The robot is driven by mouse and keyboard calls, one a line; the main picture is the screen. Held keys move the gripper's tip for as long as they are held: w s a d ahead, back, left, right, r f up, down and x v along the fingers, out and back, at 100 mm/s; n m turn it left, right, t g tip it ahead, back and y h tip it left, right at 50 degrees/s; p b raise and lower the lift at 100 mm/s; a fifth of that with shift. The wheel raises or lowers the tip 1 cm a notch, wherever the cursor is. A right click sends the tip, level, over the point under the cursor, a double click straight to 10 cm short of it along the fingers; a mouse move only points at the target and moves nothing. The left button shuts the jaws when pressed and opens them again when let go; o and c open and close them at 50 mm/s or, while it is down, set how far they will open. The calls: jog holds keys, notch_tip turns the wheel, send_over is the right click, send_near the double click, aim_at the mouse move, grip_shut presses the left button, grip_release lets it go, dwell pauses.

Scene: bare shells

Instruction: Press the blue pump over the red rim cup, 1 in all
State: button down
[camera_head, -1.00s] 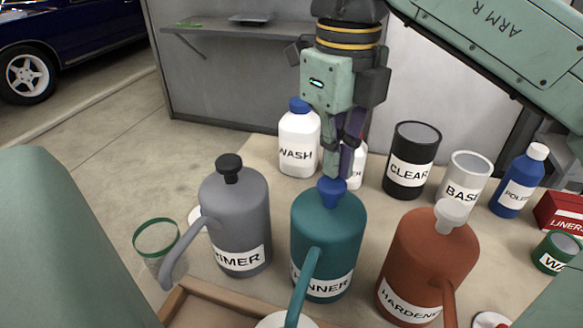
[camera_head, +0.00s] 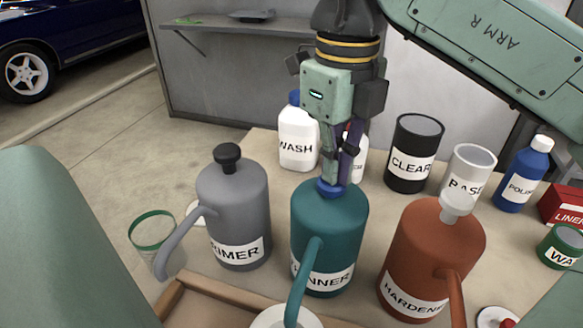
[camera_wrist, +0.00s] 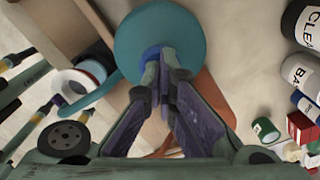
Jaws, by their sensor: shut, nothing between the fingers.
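The blue pump (camera_head: 327,189) sits on top of the teal THINNER container (camera_head: 330,225). My gripper (camera_head: 329,180) is shut, with its fingertips down on the pump's top. The pump sits low against the container's top and the fingers partly cover it. In the wrist view the fingertips (camera_wrist: 164,62) overlap the blue pump (camera_wrist: 151,53). A pale cup (camera_head: 283,317) stands below the teal spout, cut off by the picture's lower edge. In the wrist view this cup (camera_wrist: 66,91) shows a reddish rim under the spout's end; its contents are unclear.
A grey PRIMER container (camera_head: 233,205) with a black pump stands left, an orange HARDENER container (camera_head: 430,245) right. A green-rimmed cup (camera_head: 152,215) is at far left. WASH (camera_head: 298,140), CLEAR (camera_head: 412,160) and other containers stand behind. A brown tray edge (camera_head: 190,290) lies in front.

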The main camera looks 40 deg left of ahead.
jog(key=shift+r+p, duration=1.7)
jog(key=shift+r, duration=0.1)
notch_tip(320, 180, up, 6)
jog(key=p, duration=0.5)
jog(key=shift+p, duration=0.3)
